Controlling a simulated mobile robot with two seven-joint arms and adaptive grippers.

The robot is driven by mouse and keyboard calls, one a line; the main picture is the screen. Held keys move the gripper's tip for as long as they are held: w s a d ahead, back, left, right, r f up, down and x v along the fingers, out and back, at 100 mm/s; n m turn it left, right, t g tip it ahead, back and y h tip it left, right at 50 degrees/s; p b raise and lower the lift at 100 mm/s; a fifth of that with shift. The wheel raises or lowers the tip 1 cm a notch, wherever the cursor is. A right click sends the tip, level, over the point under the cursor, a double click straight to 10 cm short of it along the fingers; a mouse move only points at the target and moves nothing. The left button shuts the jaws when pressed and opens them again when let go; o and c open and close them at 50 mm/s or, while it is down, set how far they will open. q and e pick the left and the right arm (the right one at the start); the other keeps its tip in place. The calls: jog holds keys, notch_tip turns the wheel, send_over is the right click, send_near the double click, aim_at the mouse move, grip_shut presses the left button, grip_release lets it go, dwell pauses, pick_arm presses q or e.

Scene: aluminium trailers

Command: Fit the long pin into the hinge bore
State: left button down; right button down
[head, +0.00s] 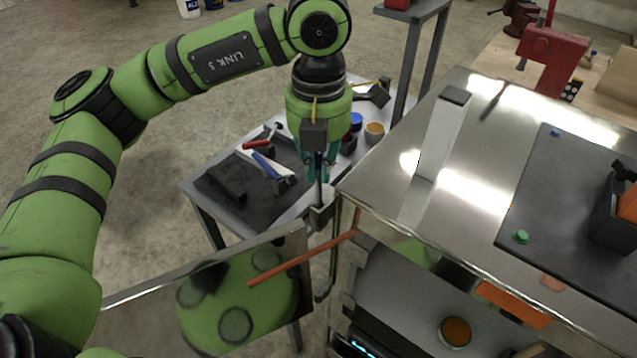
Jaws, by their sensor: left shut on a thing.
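My left gripper (317,172) points down above the corner between the open metal door and the steel cabinet. Its teal fingers are shut on the long pin (318,166), a dark, thin, upright piece. The hinge (321,214) is a small metal bracket directly below the fingers, at the top edge of the door (225,290). The pin's lower end is close to the hinge; I cannot tell whether it is in the bore. The bore itself is hidden. My right gripper is not in view.
A steel cabinet top (390,205) fills the right, with a dark mat (560,180) and an orange-filled dark bin (606,222) on it. An orange-red rod (300,260) crosses in front of the door. Behind stands a low table (200,196) with hand tools and small pots.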

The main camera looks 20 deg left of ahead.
aim_at(318, 168)
pick_arm(q)
notch_tip(318, 168, down, 3)
jog(key=shift+f+b, duration=0.15)
jog(key=shift+b, duration=0.55)
jog(key=shift+f, duration=0.35)
jog(key=shift+r, duration=0.1)
jog(key=shift+f+b, duration=0.25)
jog(key=shift+b, duration=0.1)
jog(key=c, duration=1.3)
grip_release()
jog(key=shift+c, duration=0.2)
jog(key=shift+r, duration=0.15)
